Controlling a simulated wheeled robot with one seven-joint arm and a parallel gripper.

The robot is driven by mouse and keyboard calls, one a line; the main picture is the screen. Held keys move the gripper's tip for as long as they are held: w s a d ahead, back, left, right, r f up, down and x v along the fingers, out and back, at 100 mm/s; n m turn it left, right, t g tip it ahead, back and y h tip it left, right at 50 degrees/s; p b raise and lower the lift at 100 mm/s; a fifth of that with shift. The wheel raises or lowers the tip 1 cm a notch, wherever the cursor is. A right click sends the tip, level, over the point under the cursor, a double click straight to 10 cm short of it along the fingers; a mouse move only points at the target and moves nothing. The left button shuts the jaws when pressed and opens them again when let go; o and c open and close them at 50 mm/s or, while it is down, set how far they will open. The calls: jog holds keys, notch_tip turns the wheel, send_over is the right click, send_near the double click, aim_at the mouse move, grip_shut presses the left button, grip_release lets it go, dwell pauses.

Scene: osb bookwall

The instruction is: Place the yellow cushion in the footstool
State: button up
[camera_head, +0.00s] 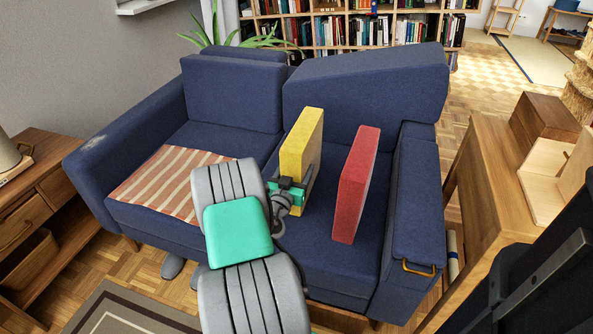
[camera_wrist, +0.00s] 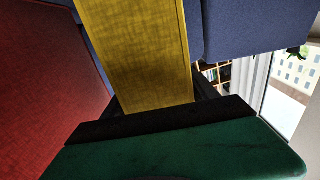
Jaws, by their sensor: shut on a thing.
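The yellow cushion (camera_head: 303,147) stands upright on its edge at the right seat of the blue sofa (camera_head: 342,275). My gripper (camera_head: 289,190) is shut on the lower left part of the yellow cushion. In the wrist view the yellow cushion (camera_wrist: 138,50) runs down between the dark fingers of my gripper (camera_wrist: 155,110). Whether the cushion's lower edge touches the seat I cannot tell. No footstool can be made out in these views.
A red cushion (camera_head: 355,185) stands upright just right of the yellow one. A striped cloth (camera_head: 165,184) covers the left seat. A wooden cabinet (camera_head: 488,180) stands right of the sofa, a wooden side table (camera_head: 40,200) left. A rug (camera_head: 130,312) lies in front.

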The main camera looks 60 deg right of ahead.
jog(key=o, duration=1.3)
jog(key=shift+f, duration=0.15)
jog(key=o, duration=0.5)
jog(key=shift+c, duration=0.2)
